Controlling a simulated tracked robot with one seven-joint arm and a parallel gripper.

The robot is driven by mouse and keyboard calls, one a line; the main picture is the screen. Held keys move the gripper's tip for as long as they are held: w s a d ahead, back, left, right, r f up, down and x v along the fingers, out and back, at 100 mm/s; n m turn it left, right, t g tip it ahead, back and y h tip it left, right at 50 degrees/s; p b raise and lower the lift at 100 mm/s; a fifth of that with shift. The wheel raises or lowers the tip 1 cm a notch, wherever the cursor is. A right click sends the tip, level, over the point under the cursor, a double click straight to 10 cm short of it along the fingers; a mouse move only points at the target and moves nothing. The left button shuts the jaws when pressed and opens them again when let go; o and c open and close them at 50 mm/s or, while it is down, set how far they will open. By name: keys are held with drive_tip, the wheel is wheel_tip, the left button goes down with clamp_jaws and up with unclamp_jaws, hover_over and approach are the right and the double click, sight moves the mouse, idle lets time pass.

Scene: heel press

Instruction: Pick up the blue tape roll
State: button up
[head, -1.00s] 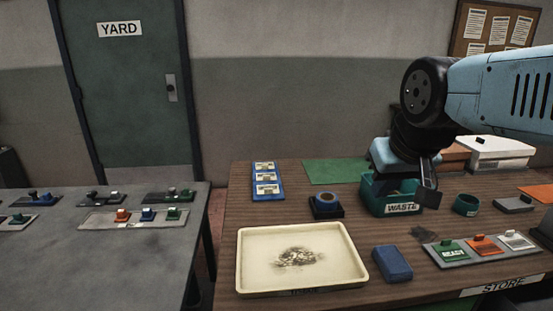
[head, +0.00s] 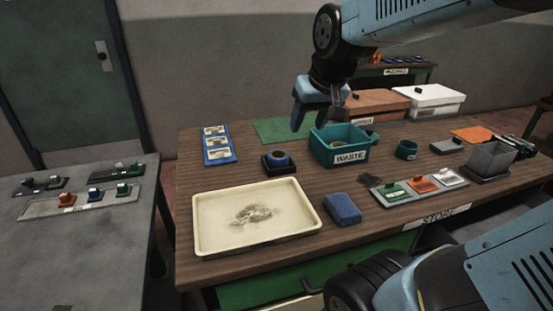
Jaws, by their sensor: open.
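The blue tape roll (head: 279,158) sits on a small black square holder on the brown table, just left of the green WASTE bin. My gripper (head: 318,115) is open and appears empty. It hangs above the table, up and to the right of the roll in the picture, in front of the far part of the bin area. It is apart from the roll. The roll is in plain view with nothing over it.
The green WASTE bin (head: 362,155) stands close right of the roll. A cream tray (head: 212,235) and a blue block (head: 342,208) lie in front. A blue card holder (head: 233,151) is at left.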

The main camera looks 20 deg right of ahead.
sight(279, 152)
drive_tip(key=o, duration=0.8)
drive_tip(key=shift+g+h, duration=0.3)
drive_tip(key=shift+g, duration=0.1)
drive_tip(key=w+f, duration=0.2)
drive_tip(key=w, duration=0.3)
drive_tip(key=w+f, duration=0.3)
drive_tip(key=w, duration=0.2)
drive_tip(key=w+f, duration=0.2)
drive_tip(key=w, duration=0.3)
drive_tip(key=shift+a+f, duration=0.2)
drive_tip(key=shift+a, duration=0.05)
drive_tip(key=shift+x, duration=6.9)
